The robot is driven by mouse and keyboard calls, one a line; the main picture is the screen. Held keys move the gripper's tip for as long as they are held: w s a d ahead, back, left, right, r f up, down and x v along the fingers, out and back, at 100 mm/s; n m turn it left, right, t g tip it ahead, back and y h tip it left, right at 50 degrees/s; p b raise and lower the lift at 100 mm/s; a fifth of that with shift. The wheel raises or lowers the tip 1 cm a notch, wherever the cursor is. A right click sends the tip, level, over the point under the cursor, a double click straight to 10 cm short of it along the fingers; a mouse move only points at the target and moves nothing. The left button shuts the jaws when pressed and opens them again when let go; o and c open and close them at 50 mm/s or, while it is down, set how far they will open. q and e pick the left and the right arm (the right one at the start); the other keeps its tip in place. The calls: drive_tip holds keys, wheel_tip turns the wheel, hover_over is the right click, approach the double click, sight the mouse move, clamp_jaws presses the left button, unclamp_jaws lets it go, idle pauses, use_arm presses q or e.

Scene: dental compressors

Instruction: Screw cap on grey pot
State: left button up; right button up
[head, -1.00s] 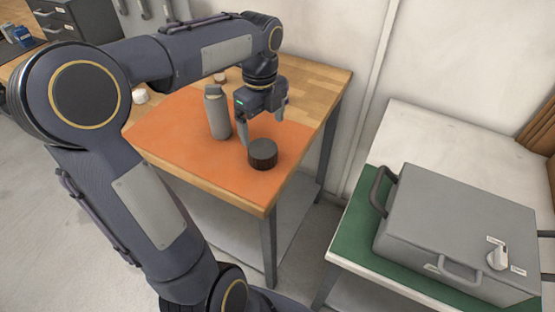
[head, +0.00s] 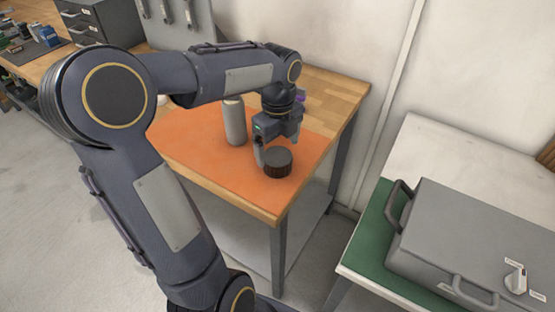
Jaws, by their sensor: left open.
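A tall grey cylinder (head: 235,124), which looks like the grey pot, stands upright on the orange mat. Its top is partly hidden behind my left arm. A dark brown, ribbed round piece (head: 278,165), which looks like the cap, rests on the mat to its right and nearer. My left gripper (head: 275,147) is open and points down at the dark piece. One finger is close beside its left edge; I cannot tell if it touches. The other finger is at its far side, partly hidden. My right gripper is out of view.
The orange mat (head: 195,163) lies on a wooden table (head: 335,84). A small purple thing (head: 300,98) shows behind my gripper. A grey case (head: 455,235) sits on a green mat (head: 372,238) at right. The mat's front is clear.

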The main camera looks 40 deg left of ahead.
sight(278, 156)
use_arm(q)
wheel_tip(278, 156, down, 4)
drive_tip(key=shift+s+r, duration=0.15)
drive_tip(key=shift+r, duration=0.05)
drive_tip(key=shift+d, duration=0.1)
drive_tip(key=c, duration=1.1)
drive_tip(key=shift+o, duration=0.2)
drive_tip(key=shift+r, duration=0.1)
